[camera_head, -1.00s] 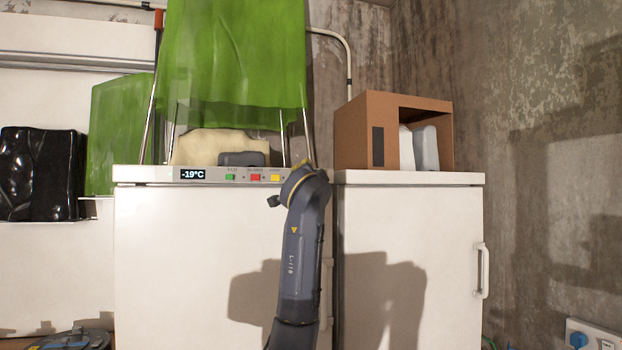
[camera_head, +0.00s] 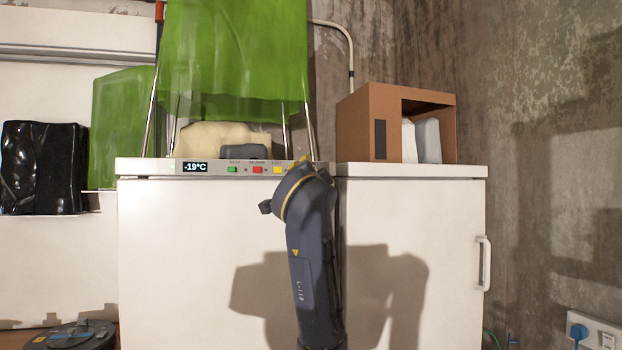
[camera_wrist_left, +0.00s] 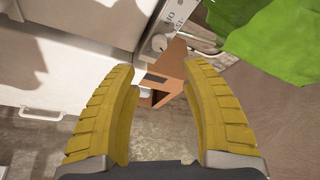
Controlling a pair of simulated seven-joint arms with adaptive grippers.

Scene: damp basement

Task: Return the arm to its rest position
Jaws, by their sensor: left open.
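One dark grey arm of mine rises from the bottom centre of the head view, in front of the white freezer (camera_head: 210,250). Its wrist is level with the freezer's control strip. Only a bit of yellow from my left gripper (camera_head: 304,160) shows above the wrist; the rest is hidden behind it. In the left wrist view, the two yellow fingers of my left gripper (camera_wrist_left: 160,68) are spread apart with nothing between them. My right gripper is in neither view.
An open cardboard box (camera_head: 369,120) with pale items stands on the white cabinet (camera_head: 445,230) to the right. A green cover (camera_head: 235,60) on metal legs stands atop the freezer. A black bag (camera_head: 42,165) is at left. Bare wall (camera_head: 545,200) is at right.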

